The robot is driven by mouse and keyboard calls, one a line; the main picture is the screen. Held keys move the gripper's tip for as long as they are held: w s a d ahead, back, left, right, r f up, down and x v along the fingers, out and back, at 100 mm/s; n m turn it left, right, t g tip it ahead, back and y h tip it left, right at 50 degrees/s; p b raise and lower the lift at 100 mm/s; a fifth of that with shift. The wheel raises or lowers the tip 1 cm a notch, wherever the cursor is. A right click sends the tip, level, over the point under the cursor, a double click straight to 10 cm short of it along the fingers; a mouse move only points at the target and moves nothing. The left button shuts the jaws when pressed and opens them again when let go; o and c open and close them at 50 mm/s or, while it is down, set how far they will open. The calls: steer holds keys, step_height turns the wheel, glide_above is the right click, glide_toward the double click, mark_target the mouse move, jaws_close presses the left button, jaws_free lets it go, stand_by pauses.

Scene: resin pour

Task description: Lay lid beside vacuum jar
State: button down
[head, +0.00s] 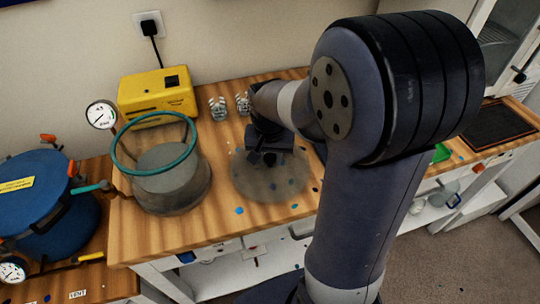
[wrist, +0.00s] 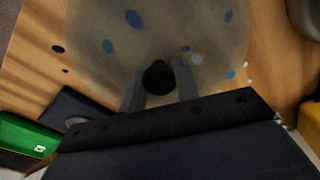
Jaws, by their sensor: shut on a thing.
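The lid (head: 290,186) is a round, clear, smoky disc with a dark knob (wrist: 158,76) at its middle. It lies flat at bench level, right of the vacuum jar and apart from it; I cannot tell whether it touches the wood. The vacuum jar (head: 172,182) is a grey pot with a teal ring around its open top. My gripper (head: 268,158) points down over the lid. In the wrist view its two fingers are shut on the knob, and the disc (wrist: 205,40) spreads out beyond them.
A yellow pump box (head: 158,95) stands behind the jar, with a dial gauge (head: 101,115) at its left. Small ribbed metal pieces (head: 219,108) stand behind the lid. A blue pot (head: 45,205) is at far left. Blue spots dot the wooden bench (head: 225,222). A green item (head: 441,153) lies at right.

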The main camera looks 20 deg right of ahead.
mark_target(270, 156)
steer(key=shift+f+b, duration=0.4)
steer(key=shift+f, duration=0.05)
steer(key=c, duration=1)
jaws_free()
step_height(270, 156, up, 8)
steer(key=p, duration=0.6)
steer(key=shift+r+p, duration=0.1)
steer(key=shift+p, duration=0.3)
steer(key=shift+f, duration=0.25)
step_height(270, 156, down, 8)
steer(key=b, duration=0.7)
steer(key=shift+r, duration=0.25)
steer(key=shift+r+p, duration=0.1)
steer(key=shift+p, duration=0.2)
